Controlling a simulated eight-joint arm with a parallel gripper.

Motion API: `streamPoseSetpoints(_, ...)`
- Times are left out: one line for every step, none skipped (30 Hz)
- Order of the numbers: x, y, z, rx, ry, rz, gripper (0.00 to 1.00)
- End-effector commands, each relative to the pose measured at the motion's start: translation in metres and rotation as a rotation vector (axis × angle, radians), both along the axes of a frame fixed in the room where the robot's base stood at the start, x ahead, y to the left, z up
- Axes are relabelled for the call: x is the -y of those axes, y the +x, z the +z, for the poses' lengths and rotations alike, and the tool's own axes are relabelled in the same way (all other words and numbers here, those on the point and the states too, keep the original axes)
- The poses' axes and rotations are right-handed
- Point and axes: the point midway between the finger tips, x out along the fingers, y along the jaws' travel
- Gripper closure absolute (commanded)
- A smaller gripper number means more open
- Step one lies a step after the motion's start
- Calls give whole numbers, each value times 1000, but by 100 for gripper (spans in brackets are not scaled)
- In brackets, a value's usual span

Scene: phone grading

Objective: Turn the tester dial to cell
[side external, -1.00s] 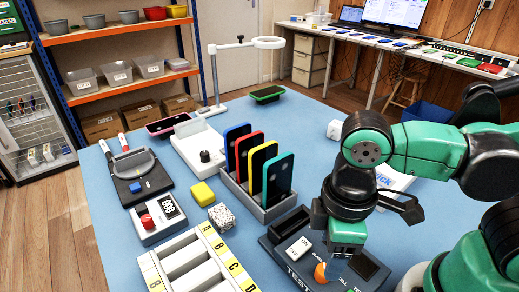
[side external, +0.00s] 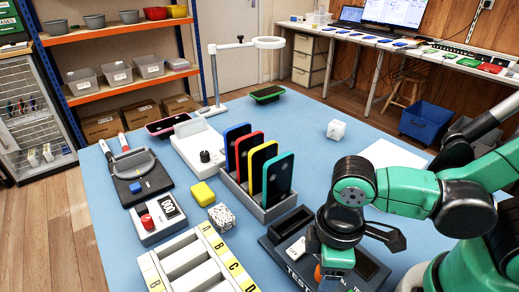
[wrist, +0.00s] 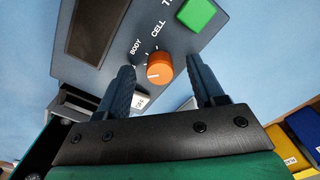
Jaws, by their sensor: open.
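The dark tester box (side external: 285,255) stands at the front right of the blue table, partly hidden by my arm in the side view. Its orange dial (wrist: 159,67) shows in the wrist view, with a pale pointer mark and the labels BODY and CELL beside it. A green button (wrist: 197,13) sits on the same panel. My gripper (wrist: 165,85) is open, with one finger on each side of the dial in that view. Whether the fingers touch the dial I cannot tell. In the side view, my gripper (side external: 333,275) is over the tester and mostly covers the dial.
A grey rack (side external: 268,212) of several phones stands just behind the tester. A lettered tray (side external: 215,245) lies to its left. A yellow block (side external: 203,194) and a patterned cube (side external: 221,216) are near the rack. The table behind my arm is mostly clear.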

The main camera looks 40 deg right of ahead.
Motion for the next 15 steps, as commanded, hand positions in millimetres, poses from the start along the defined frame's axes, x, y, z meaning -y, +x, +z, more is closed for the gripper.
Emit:
streamPoseSetpoints(0,0,0,0,0,0,44)
streamPoseSetpoints(0,0,0,0,0,0,52)
streamPoseSetpoints(0,0,0,0,0,0,64)
streamPoseSetpoints(0,0,0,0,0,0,72)
streamPoseSetpoints(0,0,0,0,0,0,81)
streamPoseSetpoints(0,0,0,0,0,0,92)
streamPoseSetpoints(0,0,0,0,0,0,100)
streamPoseSetpoints(0,0,0,0,0,0,100)
streamPoseSetpoints(0,0,0,0,0,0,100)
streamPoseSetpoints(0,0,0,0,0,0,100)
streamPoseSetpoints(0,0,0,0,0,0,100)
streamPoseSetpoints(0,0,0,0,0,-2,100)
streamPoseSetpoints(0,0,0,0,0,-3,100)
streamPoseSetpoints(0,0,0,0,0,-6,100)
streamPoseSetpoints(0,0,0,0,0,-12,100)
